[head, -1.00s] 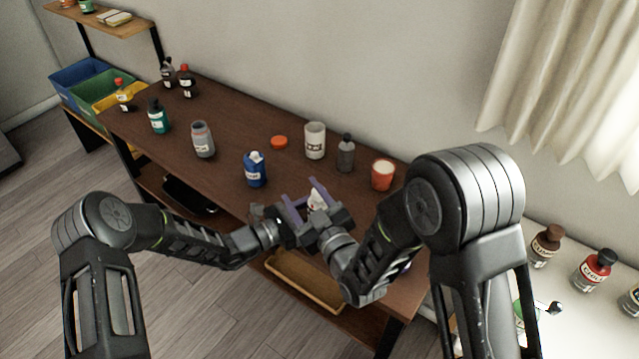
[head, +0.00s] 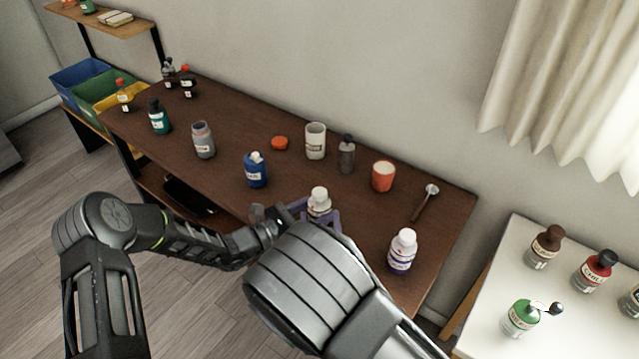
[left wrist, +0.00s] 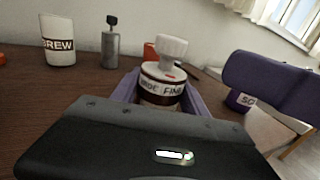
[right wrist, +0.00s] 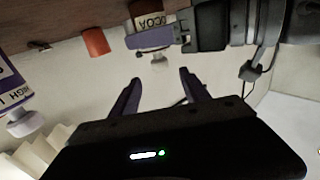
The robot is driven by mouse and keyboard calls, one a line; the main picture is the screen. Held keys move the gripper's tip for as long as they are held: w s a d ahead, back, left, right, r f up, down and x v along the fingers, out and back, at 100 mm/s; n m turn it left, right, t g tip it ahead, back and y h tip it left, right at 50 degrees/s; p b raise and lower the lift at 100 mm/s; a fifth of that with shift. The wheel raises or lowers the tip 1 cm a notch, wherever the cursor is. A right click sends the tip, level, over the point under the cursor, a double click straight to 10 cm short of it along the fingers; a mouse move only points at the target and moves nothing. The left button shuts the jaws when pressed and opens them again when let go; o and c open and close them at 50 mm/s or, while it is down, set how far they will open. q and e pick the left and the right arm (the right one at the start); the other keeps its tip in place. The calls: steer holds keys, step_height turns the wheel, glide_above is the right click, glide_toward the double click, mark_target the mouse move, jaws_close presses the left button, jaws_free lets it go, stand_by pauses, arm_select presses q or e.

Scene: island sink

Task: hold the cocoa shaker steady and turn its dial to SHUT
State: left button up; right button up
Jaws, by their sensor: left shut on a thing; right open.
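I cannot see SHUT. My left gripper (head: 316,214) is shut around the shaker's body, one purple finger on each side. In the right wrist view, the shaker's COCOA label (right wrist: 152,22) appears inverted beyond my right gripper (right wrist: 160,78). That gripper is open and empty, apart from the shaker; my right arm hides it in the head view.
A white-capped bottle with a purple label (head: 402,252) stands right of the shaker. A white side table (head: 580,300) holds several jars.

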mark_target(320, 188)
steer(key=w, duration=1.2)
jaws_close()
stand_by(0.4)
